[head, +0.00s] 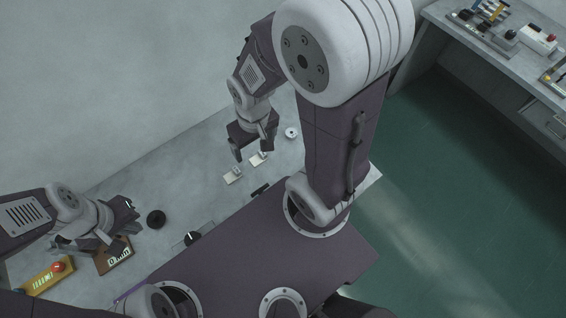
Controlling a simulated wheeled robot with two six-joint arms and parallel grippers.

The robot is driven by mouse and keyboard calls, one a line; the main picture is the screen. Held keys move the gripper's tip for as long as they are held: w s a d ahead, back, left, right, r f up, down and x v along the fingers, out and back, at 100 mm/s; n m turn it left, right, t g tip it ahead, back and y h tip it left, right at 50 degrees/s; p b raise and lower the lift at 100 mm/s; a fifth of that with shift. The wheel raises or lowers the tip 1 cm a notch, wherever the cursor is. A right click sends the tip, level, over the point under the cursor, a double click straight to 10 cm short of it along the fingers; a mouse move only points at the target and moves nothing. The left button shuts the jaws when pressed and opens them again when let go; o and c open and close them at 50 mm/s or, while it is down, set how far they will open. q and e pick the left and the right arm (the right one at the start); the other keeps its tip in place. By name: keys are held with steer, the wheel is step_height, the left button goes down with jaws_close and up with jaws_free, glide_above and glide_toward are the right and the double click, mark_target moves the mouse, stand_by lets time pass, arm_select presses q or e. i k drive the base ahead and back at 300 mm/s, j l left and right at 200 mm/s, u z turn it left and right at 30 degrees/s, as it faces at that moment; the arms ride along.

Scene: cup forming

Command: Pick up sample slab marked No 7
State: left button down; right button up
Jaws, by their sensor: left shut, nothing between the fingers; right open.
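Two small cream slabs lie on the grey bench: one (232,177) to the lower left of my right gripper and one (258,158) just below its fingertips. Their markings are too small to read, so I cannot tell which is No 7. My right gripper (253,152) is open, pointing down over the bench, with the upper slab close to its fingertips. I cannot tell whether it touches that slab. My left gripper (127,217) is shut and empty over the left part of the bench.
A white round piece (291,133) lies right of the slabs. A black disc (156,219), a black knob (192,238), a brown box with a display (113,257) and a yellow box with a red button (47,278) are on the left. A second bench (470,45) stands at upper right.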

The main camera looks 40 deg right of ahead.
mark_target(261, 157)
steer(key=z, duration=0.6)
steer(key=k+l+u, duration=0.25)
steer(key=k, duration=0.25)
steer(key=k+u, duration=0.25)
steer(key=k, duration=0.3)
